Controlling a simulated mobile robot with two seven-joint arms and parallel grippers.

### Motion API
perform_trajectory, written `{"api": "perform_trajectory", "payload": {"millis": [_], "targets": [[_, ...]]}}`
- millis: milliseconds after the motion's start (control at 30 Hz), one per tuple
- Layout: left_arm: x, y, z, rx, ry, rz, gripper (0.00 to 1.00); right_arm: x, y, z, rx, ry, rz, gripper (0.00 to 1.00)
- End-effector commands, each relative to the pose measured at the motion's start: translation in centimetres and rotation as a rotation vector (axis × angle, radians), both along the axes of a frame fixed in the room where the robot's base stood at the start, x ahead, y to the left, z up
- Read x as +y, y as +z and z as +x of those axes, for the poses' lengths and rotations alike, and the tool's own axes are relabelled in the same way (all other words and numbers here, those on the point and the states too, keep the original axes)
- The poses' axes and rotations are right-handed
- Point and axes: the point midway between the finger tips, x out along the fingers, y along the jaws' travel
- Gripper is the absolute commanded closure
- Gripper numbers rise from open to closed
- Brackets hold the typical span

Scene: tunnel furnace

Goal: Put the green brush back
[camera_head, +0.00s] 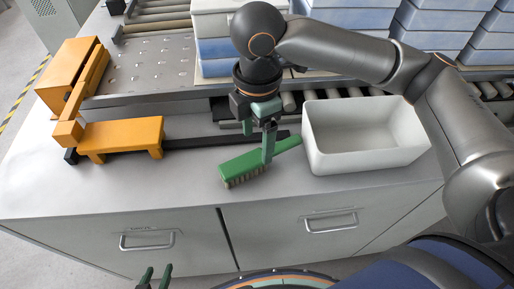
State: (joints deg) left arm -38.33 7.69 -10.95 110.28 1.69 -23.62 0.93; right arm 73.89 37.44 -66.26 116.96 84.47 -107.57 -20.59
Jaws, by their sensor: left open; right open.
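The green brush (240,164) lies on the grey worktop near its front edge, bristles down, with its handle pointing up and to the right. My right gripper (258,146) reaches down over the brush, its jaws open. One finger stands in front of the brush near the handle and hides part of it; whether it touches cannot be told. My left gripper (154,277) is open and empty at the bottom edge, in front of the cabinet. A white bin (407,158) stands on the worktop just right of the brush handle and looks empty.
An orange device (122,134) with a dark rail stands to the left. Stacked blue and white trays (438,40) and a roller conveyor (160,20) are behind. Cabinet drawers with handles (331,221) front the worktop. The worktop's left front is clear.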

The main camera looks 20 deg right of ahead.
Motion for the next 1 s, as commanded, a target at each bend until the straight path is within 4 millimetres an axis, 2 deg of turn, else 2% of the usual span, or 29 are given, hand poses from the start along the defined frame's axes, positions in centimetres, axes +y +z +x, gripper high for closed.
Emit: {"api": "perform_trajectory", "payload": {"millis": [33, 100, 300, 1000], "targets": [[0.2, 0.1, -0.2, 0.006, 0.003, 0.003, 0.50, 0.0, 1.4, 0.0, -0.003, 0.002, 0.000, 0.20], [0.4, 0.1, -0.4, 0.007, 0.006, 0.005, 0.50, 0.1, 2.6, 0.1, -0.003, 0.001, 0.001, 0.20], [0.4, 0.4, -0.4, 0.000, 0.008, 0.005, 0.50, 0.0, 5.0, 0.0, 0.000, -0.001, 0.000, 0.20], [0.3, 0.5, -0.5, 0.003, 0.008, 0.003, 0.50, 0.0, 5.4, 0.0, 0.001, -0.001, 0.000, 0.20]]}}
